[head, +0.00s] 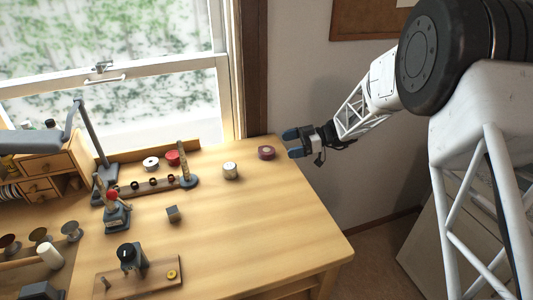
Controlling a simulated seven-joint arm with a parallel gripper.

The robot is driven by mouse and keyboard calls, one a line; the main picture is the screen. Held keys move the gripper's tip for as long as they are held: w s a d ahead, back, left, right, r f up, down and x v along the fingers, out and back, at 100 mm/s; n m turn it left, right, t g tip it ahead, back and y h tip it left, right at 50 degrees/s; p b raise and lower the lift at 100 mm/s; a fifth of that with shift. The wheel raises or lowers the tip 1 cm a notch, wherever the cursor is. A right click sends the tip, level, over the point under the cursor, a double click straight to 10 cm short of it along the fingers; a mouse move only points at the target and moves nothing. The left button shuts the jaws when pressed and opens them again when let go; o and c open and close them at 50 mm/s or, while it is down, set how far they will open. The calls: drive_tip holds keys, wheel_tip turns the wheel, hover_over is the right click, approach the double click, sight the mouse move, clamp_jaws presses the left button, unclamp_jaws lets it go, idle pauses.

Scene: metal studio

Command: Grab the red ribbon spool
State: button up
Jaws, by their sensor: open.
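Two red round things show in the head view. A bright red spool-like piece (172,158) sits at the back of the wooden table, beside a white ring-shaped piece. A dark red short cylinder (266,153) lies near the table's right back edge. I cannot tell for sure which is the ribbon spool. My gripper (293,143) is open and empty, with dark blue fingertips apart. It is just right of the dark red cylinder, pointing left towards it, and does not appear to touch it.
A pale cylinder (230,171) stands left of the dark red one. A small grey cube (173,213) is mid-table. A wooden rack (150,186) with dark rings and a post is at the back. The table's right front (270,235) is clear. A window is behind.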

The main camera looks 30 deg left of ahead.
sight(270, 149)
drive_tip(key=shift+x, duration=1.3)
drive_tip(key=shift+a, duration=0.1)
drive_tip(key=shift+x, duration=2.5)
drive_tip(key=shift+f, duration=0.1)
drive_tip(key=shift+c, duration=0.3)
drive_tip(key=c, duration=0.9)
